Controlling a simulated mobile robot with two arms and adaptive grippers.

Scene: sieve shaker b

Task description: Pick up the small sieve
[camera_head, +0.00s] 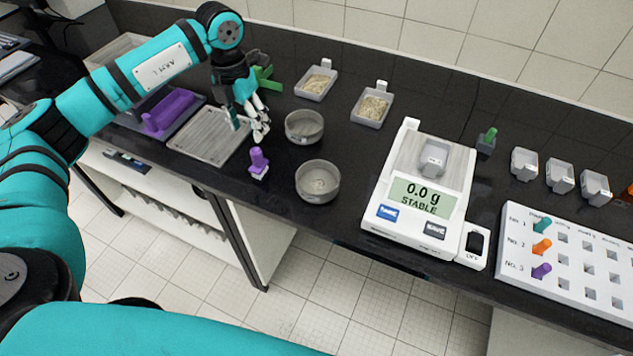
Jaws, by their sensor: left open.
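Two small round grey pans, sieve-like, stand on the black bench: the farther one (304,127) and the nearer one (318,182). The nearer one shows a paler disc in its bottom. I cannot tell for sure which is the small sieve. My left gripper (249,122) points down, open and empty, to the left of the farther pan and apart from it. It hangs over the right edge of a grey ribbed tray (208,137). My right gripper is not in view.
A purple-handled stamp-like piece (258,162) stands close to the gripper and pans. A green part (264,75) is behind the gripper. A scale (420,190) reading 0.0 g, two sample trays (316,84) (372,107) and a peg rack (570,262) stand further right.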

